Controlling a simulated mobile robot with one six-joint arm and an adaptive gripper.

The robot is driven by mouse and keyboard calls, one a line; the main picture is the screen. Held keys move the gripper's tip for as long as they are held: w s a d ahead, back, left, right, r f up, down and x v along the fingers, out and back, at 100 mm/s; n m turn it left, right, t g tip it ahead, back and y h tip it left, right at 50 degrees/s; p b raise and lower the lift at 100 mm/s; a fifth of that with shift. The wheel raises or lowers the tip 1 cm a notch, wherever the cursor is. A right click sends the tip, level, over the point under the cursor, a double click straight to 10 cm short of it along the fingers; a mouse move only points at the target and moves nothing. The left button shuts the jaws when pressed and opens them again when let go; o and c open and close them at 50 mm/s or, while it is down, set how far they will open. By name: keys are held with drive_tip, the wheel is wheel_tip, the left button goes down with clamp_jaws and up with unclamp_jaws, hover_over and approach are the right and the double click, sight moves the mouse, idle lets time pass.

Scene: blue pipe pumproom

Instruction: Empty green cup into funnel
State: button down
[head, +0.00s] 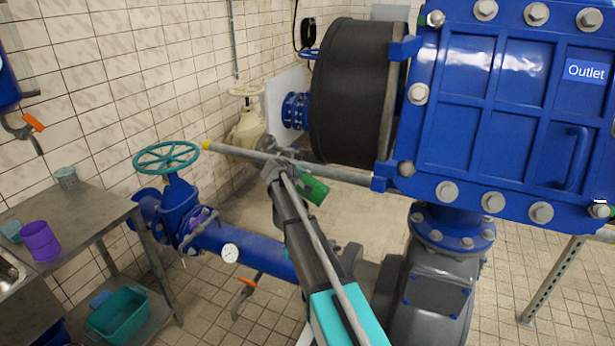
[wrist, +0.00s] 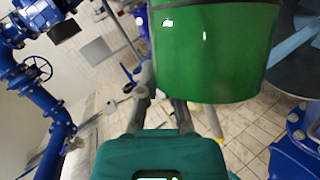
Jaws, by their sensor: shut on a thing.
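The green cup (head: 314,190) is tilted in the head view, held off the floor in front of the big blue tank. It fills the upper middle of the wrist view (wrist: 208,50), close to the camera. My gripper (head: 286,174) is shut on the cup at its left side; the fingers also show in the wrist view (wrist: 160,97), partly behind the cup. The cup's inside is hidden in both views. I cannot make out a funnel for certain; a small purple piece (head: 203,217) sits by the blue valve, its shape unclear.
A grey pole with a yellow tip (head: 207,146) runs just behind my gripper. A teal handwheel (head: 166,157) tops the blue pipe. A purple cup (head: 40,241) and a patterned cup (head: 66,178) stand on the metal table (head: 95,215) at left. The blue tank (head: 480,110) blocks the right.

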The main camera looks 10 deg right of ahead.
drive_tip(key=shift+w+a+f+n+g+h+b, duration=0.25)
drive_tip(key=shift+w+a+f+n+h+b, duration=0.25)
drive_tip(key=shift+b, duration=0.7)
drive_tip(key=shift+w+a+f+n+g+h+b, duration=0.25)
drive_tip(key=shift+a+f+n+h+b, duration=0.5)
drive_tip(key=shift+b, duration=0.45)
drive_tip(key=shift+w+a+f+n+g+h+b, duration=0.2)
drive_tip(key=shift+w+a+f+n+h+b, duration=0.4)
drive_tip(key=shift+b, duration=0.6)
drive_tip(key=shift+s+d+f, duration=0.1)
drive_tip(key=shift+s+f, duration=0.05)
idle(0.4)
wheel_tip(320, 180, up, 5)
drive_tip(key=m+t+y+p, duration=0.2)
drive_tip(key=m+y, duration=0.1)
drive_tip(key=m+t+y+p, duration=0.2)
drive_tip(key=m+y, duration=0.1)
drive_tip(key=m, duration=0.1)
drive_tip(key=m+t+y+p, duration=0.2)
drive_tip(key=m+y, duration=0.2)
drive_tip(key=shift+t+p, duration=0.3)
drive_tip(key=shift+p, duration=0.05)
